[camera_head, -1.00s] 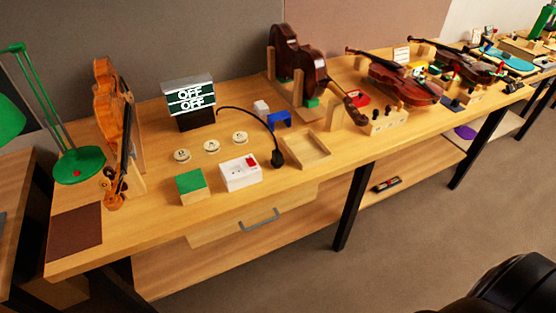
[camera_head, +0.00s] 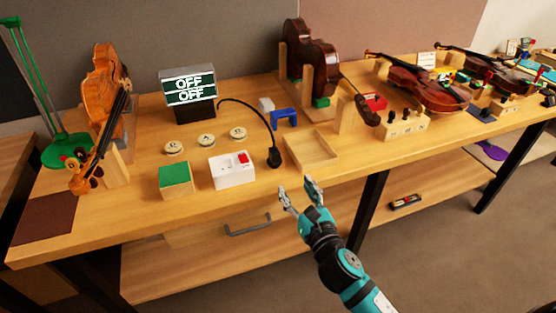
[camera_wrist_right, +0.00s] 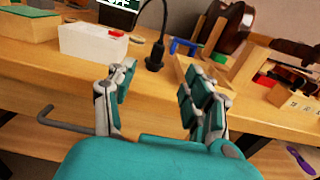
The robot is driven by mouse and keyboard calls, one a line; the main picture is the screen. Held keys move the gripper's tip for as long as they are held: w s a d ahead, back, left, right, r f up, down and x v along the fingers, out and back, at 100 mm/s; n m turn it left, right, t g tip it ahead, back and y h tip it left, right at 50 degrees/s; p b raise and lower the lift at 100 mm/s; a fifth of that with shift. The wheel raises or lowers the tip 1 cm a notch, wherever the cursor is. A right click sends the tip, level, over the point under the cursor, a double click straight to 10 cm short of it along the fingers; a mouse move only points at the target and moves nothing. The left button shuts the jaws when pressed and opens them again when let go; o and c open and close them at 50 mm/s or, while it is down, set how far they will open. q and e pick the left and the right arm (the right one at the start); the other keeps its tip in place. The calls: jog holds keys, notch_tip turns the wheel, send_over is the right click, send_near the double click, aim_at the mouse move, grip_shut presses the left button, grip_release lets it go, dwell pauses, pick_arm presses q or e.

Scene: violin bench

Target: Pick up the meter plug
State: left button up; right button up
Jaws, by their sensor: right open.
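The meter plug (camera_head: 274,157) is a black plug at the end of a black cord. It stands on the bench between the white socket box and the shallow wooden tray. The cord arcs back to the meter (camera_head: 190,92), whose display reads OFF twice. In the right wrist view the plug (camera_wrist_right: 155,58) shows beyond and between my fingers. My right gripper (camera_head: 303,190) is open and empty, at the bench's front edge, short of the plug and apart from it. It also shows in the right wrist view (camera_wrist_right: 155,90). My left gripper is not in view.
The white socket box (camera_head: 232,170) with a red switch stands left of the plug. The wooden tray (camera_head: 325,163) lies right of it, and a blue bracket (camera_head: 284,118) behind. A green-topped block (camera_head: 175,178) and a drawer handle (camera_head: 248,225) are at the left.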

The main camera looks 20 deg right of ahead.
aim_at(277, 155)
jog(key=w, duration=0.5)
jog(key=w+p, duration=0.1)
jog(key=w, duration=1)
jog(key=shift+w+a+f, duration=0.15)
jog(key=shift+a+f, duration=0.05)
jog(key=shift+a, duration=0.15)
grip_shut()
